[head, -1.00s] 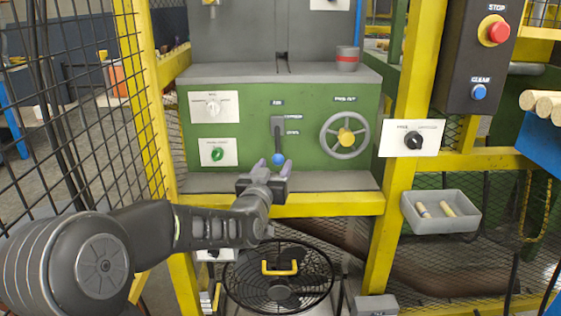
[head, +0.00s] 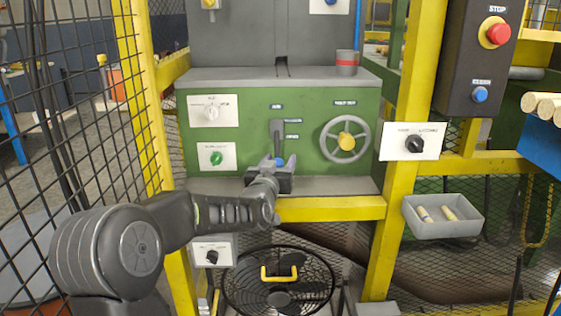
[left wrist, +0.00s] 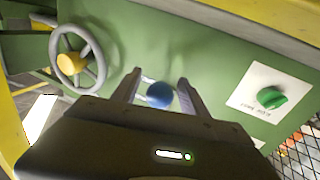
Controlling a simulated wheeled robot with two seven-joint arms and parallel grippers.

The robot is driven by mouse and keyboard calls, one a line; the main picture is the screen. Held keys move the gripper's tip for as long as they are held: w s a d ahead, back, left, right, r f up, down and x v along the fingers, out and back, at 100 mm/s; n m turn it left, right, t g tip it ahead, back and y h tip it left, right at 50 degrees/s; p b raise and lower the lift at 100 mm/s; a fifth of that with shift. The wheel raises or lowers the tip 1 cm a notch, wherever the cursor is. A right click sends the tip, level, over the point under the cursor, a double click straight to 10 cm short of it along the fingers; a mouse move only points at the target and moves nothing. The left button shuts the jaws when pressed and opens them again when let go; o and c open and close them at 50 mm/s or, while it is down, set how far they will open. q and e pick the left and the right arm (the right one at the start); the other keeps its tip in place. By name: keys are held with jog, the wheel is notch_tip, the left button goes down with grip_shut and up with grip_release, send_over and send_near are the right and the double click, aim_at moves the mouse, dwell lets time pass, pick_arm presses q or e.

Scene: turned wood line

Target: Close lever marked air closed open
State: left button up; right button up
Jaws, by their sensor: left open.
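The lever (head: 277,134) is a grey handle on the green panel under a small label, hanging down, with a blue ball knob at its lower end. Two small labels sit to its right, too small to read surely. My left gripper (head: 278,162) is open at the lever's lower end, one finger on each side of the knob. In the left wrist view the blue knob (left wrist: 160,95) sits between the two open fingers (left wrist: 158,80); I cannot tell whether they touch it. The gripper partly hides the knob in the head view. My right gripper is not in view.
A grey handwheel (head: 345,139) is right of the lever. A white dial (head: 211,112) and a green knob (head: 216,158) are to its left. Yellow posts (head: 401,170) flank the panel, with a grey bin (head: 443,217) at right.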

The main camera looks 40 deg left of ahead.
pick_arm(q)
jog(key=shift+w+a, duration=0.25)
jog(key=shift+w, duration=0.4)
grip_shut()
dwell(1.0)
